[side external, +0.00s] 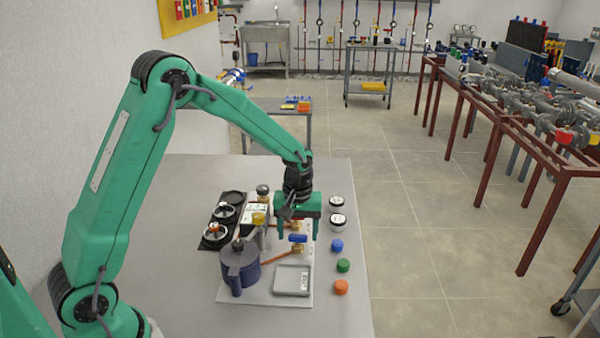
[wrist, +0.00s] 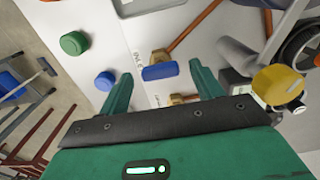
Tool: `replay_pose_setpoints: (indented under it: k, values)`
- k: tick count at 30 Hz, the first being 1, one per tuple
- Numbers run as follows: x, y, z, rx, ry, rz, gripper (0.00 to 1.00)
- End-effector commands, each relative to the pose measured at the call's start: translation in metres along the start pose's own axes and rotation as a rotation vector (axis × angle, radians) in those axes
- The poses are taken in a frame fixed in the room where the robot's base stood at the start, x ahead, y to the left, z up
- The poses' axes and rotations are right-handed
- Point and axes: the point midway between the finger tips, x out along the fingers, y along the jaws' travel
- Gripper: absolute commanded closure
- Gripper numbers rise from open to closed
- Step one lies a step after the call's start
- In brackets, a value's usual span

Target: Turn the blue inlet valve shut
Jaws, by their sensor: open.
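The blue inlet valve handle (side external: 298,238) is a short blue bar on a brass body at the end of a copper pipe (side external: 275,257), on a white board. In the wrist view the blue handle (wrist: 160,71) lies crosswise between my fingertips, with a gap on each side. My gripper (side external: 297,234) is green, open and points down over the valve, one finger to either side of the handle. Nothing is held. In the wrist view, part of another brass fitting (wrist: 182,99) shows near my palm. The printed label beside the handle is only partly legible.
A dark blue-grey pot (side external: 240,268) and a grey tray (side external: 292,280) stand close by. Blue (side external: 337,245), green (side external: 343,265) and orange (side external: 341,287) caps and round gauges (side external: 337,220) line the right side. The table's left front (side external: 180,290) is clear.

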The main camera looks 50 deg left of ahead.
Motion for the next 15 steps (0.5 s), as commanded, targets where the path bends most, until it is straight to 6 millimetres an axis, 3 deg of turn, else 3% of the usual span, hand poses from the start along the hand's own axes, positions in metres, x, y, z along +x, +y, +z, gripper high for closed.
replay_pose_setpoints:
  k: [9,15]
  values:
    - [0.0023,-0.0001,0.0001,0.000,0.000,0.000,0.35]
    - [0.0022,-0.0001,0.0001,0.000,0.000,0.000,0.72]
